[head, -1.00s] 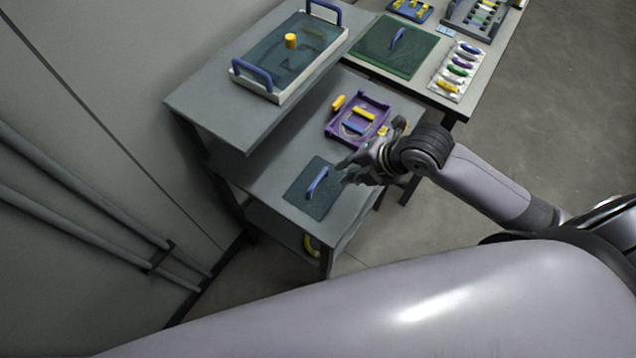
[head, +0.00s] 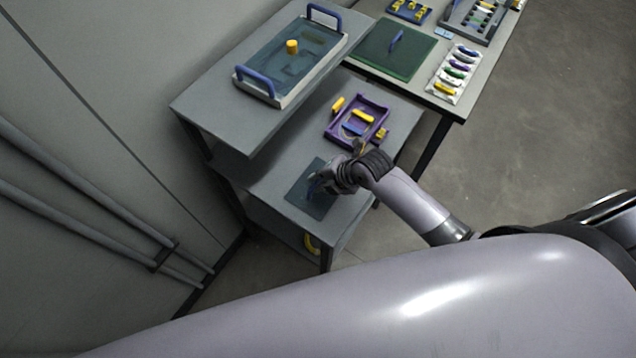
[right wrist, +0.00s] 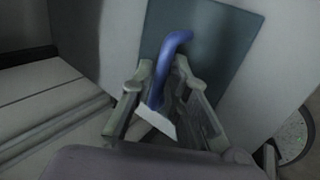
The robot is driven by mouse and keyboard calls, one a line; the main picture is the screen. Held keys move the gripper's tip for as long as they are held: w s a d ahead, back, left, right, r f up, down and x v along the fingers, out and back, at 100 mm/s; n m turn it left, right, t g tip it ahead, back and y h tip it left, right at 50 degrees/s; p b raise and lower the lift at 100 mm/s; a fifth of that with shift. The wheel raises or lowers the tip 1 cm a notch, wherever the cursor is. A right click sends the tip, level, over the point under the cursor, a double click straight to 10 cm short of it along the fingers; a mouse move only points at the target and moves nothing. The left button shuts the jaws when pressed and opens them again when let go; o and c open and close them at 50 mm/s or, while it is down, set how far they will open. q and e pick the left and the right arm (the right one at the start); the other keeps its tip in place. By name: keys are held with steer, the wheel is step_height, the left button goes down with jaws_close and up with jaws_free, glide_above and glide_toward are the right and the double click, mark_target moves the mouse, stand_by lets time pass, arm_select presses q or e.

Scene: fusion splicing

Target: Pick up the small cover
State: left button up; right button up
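The small cover is a thin dark teal plate (head: 303,204) with a blue bar handle, lying flat on the grey lower table. It also shows in the right wrist view (right wrist: 222,62), where its blue handle (right wrist: 166,62) stands up between my fingers. My right gripper (head: 322,184) is over the cover and hides most of the handle in the head view. In the right wrist view my right gripper (right wrist: 162,92) is open, with one finger on each side of the handle and gaps visible. My left gripper is not in view.
A purple tray (head: 374,100) with yellow and blue parts lies behind my right gripper. A raised grey shelf (head: 200,103) at the left carries a larger lidded tray with blue handles. A green cover (head: 415,57) and a strip of coloured pieces (head: 437,88) lie on the far table.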

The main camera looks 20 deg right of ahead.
steer(key=shift+w+a+f, duration=0.15)
steer(key=shift+w+f, duration=0.1)
steer(key=shift+f, duration=0.2)
steer(key=shift+c, duration=0.3)
jaws_close()
steer(key=shift+r, duration=0.1)
step_height(320, 180, up, 20)
steer(key=b, duration=0.2)
steer(key=shift+s, duration=0.1)
